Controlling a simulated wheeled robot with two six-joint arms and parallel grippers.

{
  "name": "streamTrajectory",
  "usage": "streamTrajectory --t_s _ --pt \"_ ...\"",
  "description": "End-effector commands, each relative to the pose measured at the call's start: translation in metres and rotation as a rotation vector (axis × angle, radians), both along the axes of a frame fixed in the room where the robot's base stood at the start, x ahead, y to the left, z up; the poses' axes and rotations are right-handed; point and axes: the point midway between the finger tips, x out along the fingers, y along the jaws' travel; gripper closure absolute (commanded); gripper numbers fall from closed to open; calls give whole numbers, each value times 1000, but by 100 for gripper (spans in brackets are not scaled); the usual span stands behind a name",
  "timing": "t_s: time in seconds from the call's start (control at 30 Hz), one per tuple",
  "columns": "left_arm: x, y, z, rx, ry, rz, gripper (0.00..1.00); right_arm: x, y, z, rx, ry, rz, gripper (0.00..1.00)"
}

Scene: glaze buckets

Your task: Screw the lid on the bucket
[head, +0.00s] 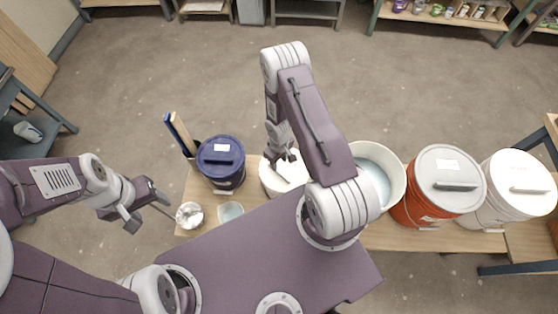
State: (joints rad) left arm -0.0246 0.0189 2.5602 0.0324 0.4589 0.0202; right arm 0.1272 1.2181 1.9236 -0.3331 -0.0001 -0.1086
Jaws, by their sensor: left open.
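A small white bucket (269,184) stands on the bench, with a pale top that may be its lid. My right gripper (281,158) points down over that top, and its fingers and arm hide part of it. I cannot tell whether the fingers touch or hold anything. A large white bucket (399,170) to the right is open and shows pale blue glaze (374,180).
A lidded dark blue bucket (220,163) stands left of the small white one. A lidded orange bucket (407,209) and a lidded white bucket (520,178) stand at the right. A pale cup (230,211) sits near the bench's front edge. The floor (200,80) behind is clear.

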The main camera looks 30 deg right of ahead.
Motion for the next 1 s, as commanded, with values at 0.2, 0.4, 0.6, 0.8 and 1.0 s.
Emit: streamTrajectory --t_s 0.2,0.4,0.6,0.8,1.0 --pt "0 0 -28 0 0 0 37 0 0 -27 0 0 0 60" --pt "0 0 -47 0 0 0 37 0 0 -47 0 0 0 60" --pt "0 0 -67 0 0 0 37 0 0 -67 0 0 -1 60" --pt "0 0 -86 0 0 0 37 0 0 -86 0 0 -1 60" --pt "0 0 -94 0 0 0 37 0 0 -94 0 0 -1 60"
